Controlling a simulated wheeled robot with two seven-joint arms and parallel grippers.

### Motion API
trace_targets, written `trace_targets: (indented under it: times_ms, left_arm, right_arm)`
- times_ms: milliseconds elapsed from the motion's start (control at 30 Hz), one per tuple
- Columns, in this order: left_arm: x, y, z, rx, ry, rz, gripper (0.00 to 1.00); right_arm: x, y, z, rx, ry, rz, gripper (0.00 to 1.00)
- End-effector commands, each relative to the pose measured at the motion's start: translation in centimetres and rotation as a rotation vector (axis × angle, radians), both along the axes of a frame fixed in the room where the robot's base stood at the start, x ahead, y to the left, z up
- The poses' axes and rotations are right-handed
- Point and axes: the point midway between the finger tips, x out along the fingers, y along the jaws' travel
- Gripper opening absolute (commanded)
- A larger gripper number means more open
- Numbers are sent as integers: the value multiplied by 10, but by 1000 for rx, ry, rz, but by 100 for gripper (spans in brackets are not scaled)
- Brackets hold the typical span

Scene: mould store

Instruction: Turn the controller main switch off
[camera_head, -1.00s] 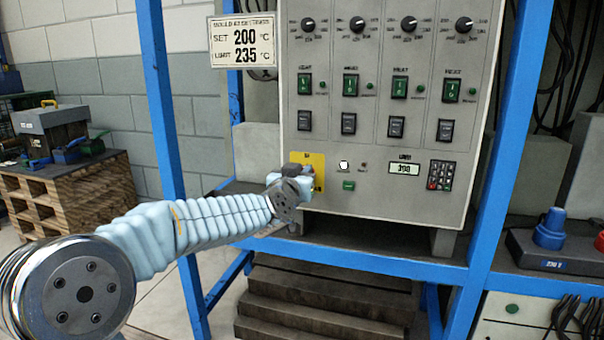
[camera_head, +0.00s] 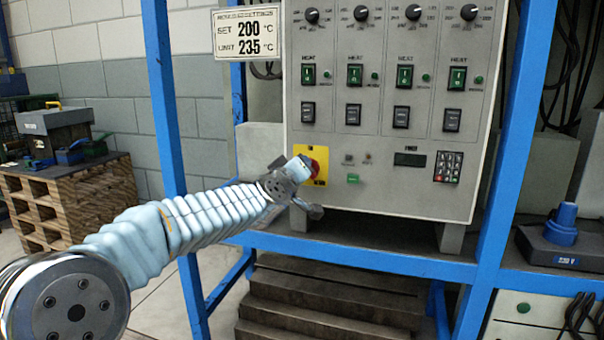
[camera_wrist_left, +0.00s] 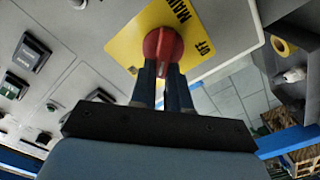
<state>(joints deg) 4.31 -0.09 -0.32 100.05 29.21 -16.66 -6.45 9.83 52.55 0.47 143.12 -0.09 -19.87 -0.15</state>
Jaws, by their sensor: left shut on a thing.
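The grey controller cabinet (camera_head: 378,190) stands ahead of me. Its main switch is a red rotary knob (camera_head: 317,165) on a yellow plate (camera_head: 300,150) at the lower left of its front. My left gripper (camera_head: 306,168) is at the knob and partly hides it. In the left wrist view, the two fingers (camera_wrist_left: 161,80) are shut on the knob's red handle (camera_wrist_left: 163,46), in front of the yellow plate (camera_wrist_left: 125,45). The cabinet's display (camera_head: 410,160) is dark, and the small lamp (camera_head: 348,159) beside the plate is unlit. My right gripper is out of view.
Green rocker switches (camera_head: 308,75) and black dials (camera_head: 312,15) line the upper panel. A green button (camera_head: 352,179) and a keypad (camera_head: 447,167) sit lower. Blue frame posts (camera_head: 165,100) flank the cabinet. A settings sign (camera_head: 247,33) hangs at its upper left.

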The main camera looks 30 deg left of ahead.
Motion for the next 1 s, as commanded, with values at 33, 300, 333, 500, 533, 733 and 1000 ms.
trace_targets:
  times_ms: [33, 300, 333, 500, 533, 733, 1000]
  left_arm:
    - [0, 1, -4, -41, -10, 0, 0]
    - [-1, 4, -8, -290, -69, 1, 0]
    - [-1, 4, -9, -318, -76, 1, 0]
    - [-1, 5, -12, -470, -111, 0, 0]
    - [-1, 5, -12, -495, -117, -1, 0]
    - [-2, 6, -14, -645, -153, 0, 0]
    - [-2, 7, -16, -776, -184, 1, 0]
  right_arm:
    - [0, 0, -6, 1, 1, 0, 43]
    - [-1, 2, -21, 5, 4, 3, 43]
    - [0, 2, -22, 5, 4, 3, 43]
    - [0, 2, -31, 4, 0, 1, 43]
    - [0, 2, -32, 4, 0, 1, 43]
    - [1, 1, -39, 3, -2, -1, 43]
    - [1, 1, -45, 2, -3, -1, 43]
